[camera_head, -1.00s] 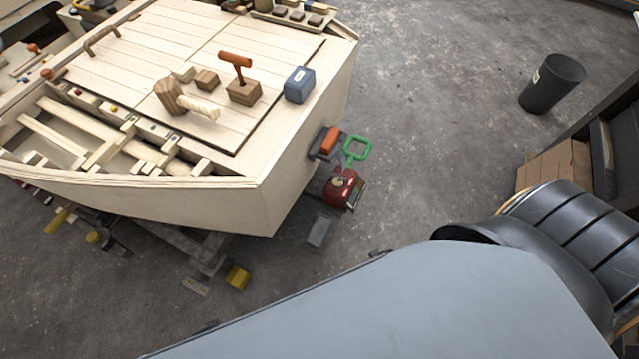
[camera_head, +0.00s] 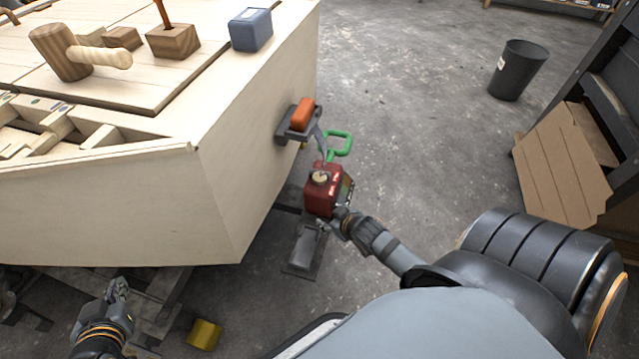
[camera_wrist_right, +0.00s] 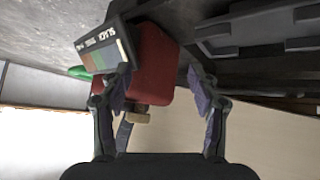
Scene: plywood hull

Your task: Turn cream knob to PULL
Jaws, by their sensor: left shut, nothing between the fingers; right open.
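A cream knob (camera_head: 320,178) sits on top of a red box (camera_head: 322,199) at the hull's corner. In the right wrist view the knob (camera_wrist_right: 138,117) shows below the red box (camera_wrist_right: 152,68), near the left finger. A dark label panel (camera_wrist_right: 103,47) on the box has coloured bands and reads SLACK; its other words are too small to read surely. My right gripper (camera_head: 335,222) is open beside the box's lower front, apart from the knob in the head view. My left gripper (camera_head: 118,289) is shut and empty below the hull, far left of the box.
The plywood hull (camera_head: 232,160) fills the left. An orange block on a grey bracket (camera_head: 300,119) and a green handle (camera_head: 341,143) are near the box. A mallet (camera_head: 66,50) lies on deck. A black bin (camera_head: 517,70) and cardboard (camera_head: 555,165) stand right; open floor lies between.

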